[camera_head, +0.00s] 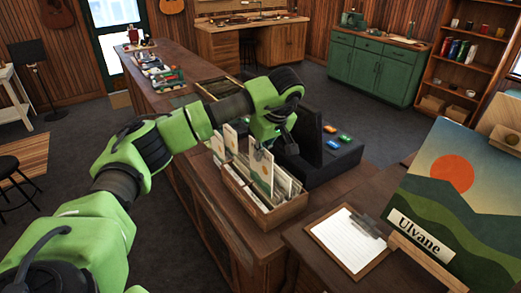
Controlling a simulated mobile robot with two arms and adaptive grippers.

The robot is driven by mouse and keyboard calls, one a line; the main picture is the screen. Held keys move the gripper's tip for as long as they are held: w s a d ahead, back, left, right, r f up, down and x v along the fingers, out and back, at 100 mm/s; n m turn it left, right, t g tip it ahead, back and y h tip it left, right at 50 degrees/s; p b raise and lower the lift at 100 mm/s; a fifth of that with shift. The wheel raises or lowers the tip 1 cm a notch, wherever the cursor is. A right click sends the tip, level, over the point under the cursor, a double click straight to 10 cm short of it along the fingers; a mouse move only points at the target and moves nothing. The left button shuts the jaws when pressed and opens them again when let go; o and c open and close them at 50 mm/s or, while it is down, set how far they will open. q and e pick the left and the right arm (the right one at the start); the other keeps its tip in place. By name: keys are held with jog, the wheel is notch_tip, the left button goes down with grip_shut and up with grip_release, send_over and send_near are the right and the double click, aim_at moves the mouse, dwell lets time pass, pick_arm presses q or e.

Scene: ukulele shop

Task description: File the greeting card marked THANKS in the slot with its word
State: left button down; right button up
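A wooden card box (245,205) stands on the counter in the middle of the view, with several upright cards in its slots. My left arm reaches in from the left, and its gripper (260,148) points down over the box, at the top of a pale card with an orange mark (262,170). Whether the fingers are closed on that card or only beside it cannot be told. Another pale card (230,138) stands up at the back left of the box. The words on the cards and slots are too small to read, so I cannot pick out THANKS. My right gripper is not in view.
A black till (322,150) stands close behind the box. A clipboard (349,238) lies to the right, by a large landscape picture marked Ulvane (455,180). Small goods (160,70) lie along the far counter.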

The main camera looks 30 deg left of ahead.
aim_at(260, 180)
pick_arm(q)
notch_tip(260, 180, down, 3)
jog(key=shift+s+b, duration=0.1)
jog(key=shift+b, duration=0.85)
jog(key=shift+f+b, duration=0.35)
jog(key=shift+f, duration=0.6)
jog(key=shift+f+b, duration=0.5)
jog(key=shift+f, duration=0.1)
jog(key=shift+f+b, duration=0.7)
jog(key=shift+f, duration=0.45)
jog(key=shift+f+b, duration=0.6)
jog(key=shift+f, duration=0.45)
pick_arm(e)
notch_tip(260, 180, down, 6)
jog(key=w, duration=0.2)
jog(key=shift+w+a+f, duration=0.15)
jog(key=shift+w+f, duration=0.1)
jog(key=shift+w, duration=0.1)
